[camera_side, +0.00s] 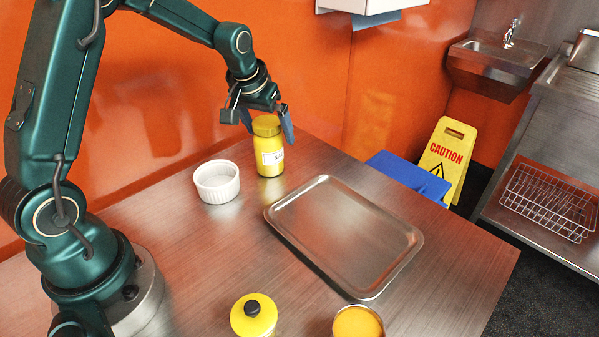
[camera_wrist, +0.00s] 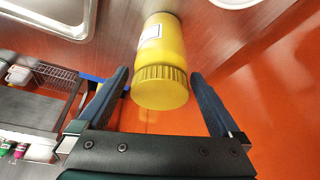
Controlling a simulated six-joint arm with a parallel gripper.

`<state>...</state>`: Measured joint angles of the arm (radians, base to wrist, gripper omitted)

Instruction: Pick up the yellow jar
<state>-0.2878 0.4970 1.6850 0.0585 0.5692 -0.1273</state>
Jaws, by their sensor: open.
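The yellow jar (camera_side: 270,160) has a yellow lid and a white label, and stands upright on the table near its back edge. In the wrist view the jar (camera_wrist: 161,70) shows with its ribbed lid toward me, between my two fingers. My gripper (camera_side: 268,124) is open at the jar's lid, one blue finger on each side. In the wrist view my gripper (camera_wrist: 160,80) shows a gap between each finger and the lid. Whether a finger touches the jar's body cannot be told.
A white ramekin (camera_side: 217,183) stands left of the jar. A metal tray (camera_side: 345,235) lies in front and to the right. A yellow lidded pot (camera_side: 253,316) and a bowl of orange contents (camera_side: 357,323) are at the front edge. An orange wall (camera_side: 180,110) rises behind the table.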

